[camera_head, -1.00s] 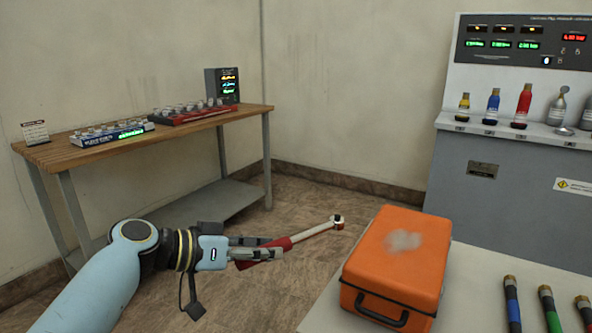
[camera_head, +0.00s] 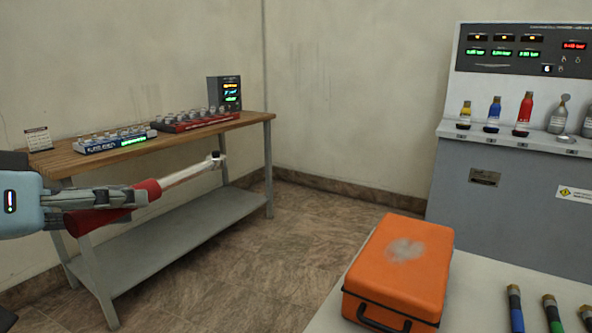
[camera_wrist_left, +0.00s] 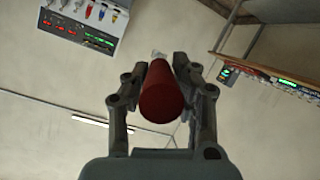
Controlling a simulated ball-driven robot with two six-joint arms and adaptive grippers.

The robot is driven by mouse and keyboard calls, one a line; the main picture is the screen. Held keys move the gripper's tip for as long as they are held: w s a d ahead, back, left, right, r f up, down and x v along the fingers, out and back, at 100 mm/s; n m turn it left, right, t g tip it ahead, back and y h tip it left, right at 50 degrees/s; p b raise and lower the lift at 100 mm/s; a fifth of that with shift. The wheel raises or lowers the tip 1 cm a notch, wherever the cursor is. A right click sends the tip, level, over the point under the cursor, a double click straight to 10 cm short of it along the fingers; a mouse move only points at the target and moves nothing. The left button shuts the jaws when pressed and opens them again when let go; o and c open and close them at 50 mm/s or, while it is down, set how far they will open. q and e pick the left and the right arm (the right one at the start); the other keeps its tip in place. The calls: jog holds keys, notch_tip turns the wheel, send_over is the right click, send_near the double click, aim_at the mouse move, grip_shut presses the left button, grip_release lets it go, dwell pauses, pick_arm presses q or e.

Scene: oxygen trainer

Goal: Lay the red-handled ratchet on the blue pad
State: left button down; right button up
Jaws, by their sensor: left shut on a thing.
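The ratchet has a red handle (camera_head: 95,217) and a bright metal shaft that ends in a small dark head. My left gripper (camera_head: 125,197) is shut on the handle and holds the ratchet in the air, head to the right and tilted slightly up. In the head view it appears in front of the wooden bench. The left wrist view shows the round end of the red handle (camera_wrist_left: 161,94) between the two fingers. No blue pad can be made out in either view. My right gripper is not in view.
The wooden bench (camera_head: 190,139) carries a blue rack (camera_head: 115,140), a red rack (camera_head: 195,122) and a small display (camera_head: 225,93). An orange case (camera_head: 402,265) sits on a pale table (camera_head: 465,280) at lower right. Bottles stand on a grey console (camera_head: 500,190). Open floor lies between.

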pick_arm(q)
jog(key=d+r+m+g+h, duration=0.3)
jog(key=d+r+m+g, duration=0.1)
jog(key=d, duration=0.3)
jog(key=d+r+m+g+h, duration=0.3)
jog(key=d+m+g, duration=0.1)
jog(key=d, duration=0.3)
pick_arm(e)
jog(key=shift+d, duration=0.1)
pick_arm(q)
jog(key=w+d+f+m+g+h, duration=0.1)
jog(key=w+d+f+m+g, duration=0.3)
jog(key=f+g, duration=0.1)
jog(key=shift+w+d+m, duration=0.15)
jog(key=shift+m, duration=0.25)
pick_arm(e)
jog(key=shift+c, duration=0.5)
